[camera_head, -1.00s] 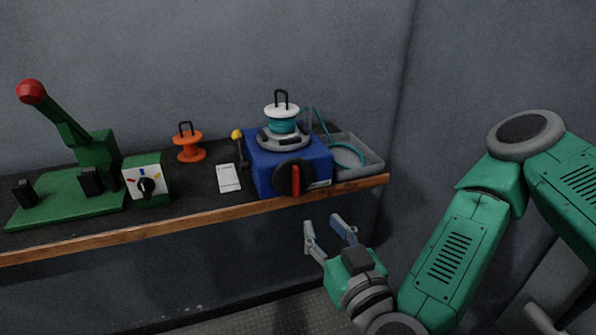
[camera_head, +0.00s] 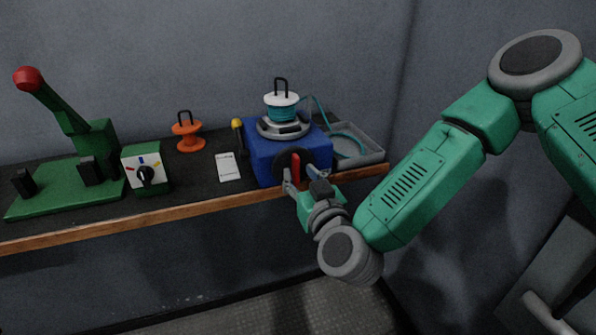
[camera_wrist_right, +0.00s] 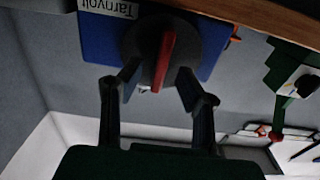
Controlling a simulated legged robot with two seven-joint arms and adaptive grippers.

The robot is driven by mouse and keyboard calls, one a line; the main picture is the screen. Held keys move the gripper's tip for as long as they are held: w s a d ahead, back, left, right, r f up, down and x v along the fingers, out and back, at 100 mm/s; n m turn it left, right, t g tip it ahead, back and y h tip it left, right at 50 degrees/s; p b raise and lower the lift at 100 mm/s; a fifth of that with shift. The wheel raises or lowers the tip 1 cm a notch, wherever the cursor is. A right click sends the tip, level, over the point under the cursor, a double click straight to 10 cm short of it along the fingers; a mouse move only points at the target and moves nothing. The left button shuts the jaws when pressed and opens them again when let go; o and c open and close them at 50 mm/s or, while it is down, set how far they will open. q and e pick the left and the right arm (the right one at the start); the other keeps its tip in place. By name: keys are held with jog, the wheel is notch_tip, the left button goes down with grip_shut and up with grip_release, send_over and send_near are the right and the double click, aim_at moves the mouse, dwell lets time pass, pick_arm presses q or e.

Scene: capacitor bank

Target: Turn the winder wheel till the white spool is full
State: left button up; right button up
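The blue winder (camera_head: 263,160) stands near the right end of the bench. Its dark front wheel with a red grip bar (camera_head: 296,168) faces me, and the bar is close to upright. The white spool (camera_head: 281,100) sits on top with teal cord wound on it. My right gripper (camera_head: 303,178) is in front of the wheel. In the right wrist view its fingers are open, one on each side of the red bar (camera_wrist_right: 165,60), with a gap to the bar. Whether the fingertips touch the wheel I cannot tell. My left gripper is not in view.
A grey tray (camera_head: 372,157) with teal cord lies right of the winder. A yellow-knobbed lever (camera_head: 238,124), white card (camera_head: 228,167), orange spool (camera_head: 187,135), dial box (camera_head: 146,172) and green lever press (camera_head: 75,185) stand to the left. The wooden bench edge (camera_head: 200,209) runs below.

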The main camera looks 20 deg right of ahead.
jog(key=shift+w, duration=0.75)
grip_shut()
jog(key=shift+m, duration=0.3)
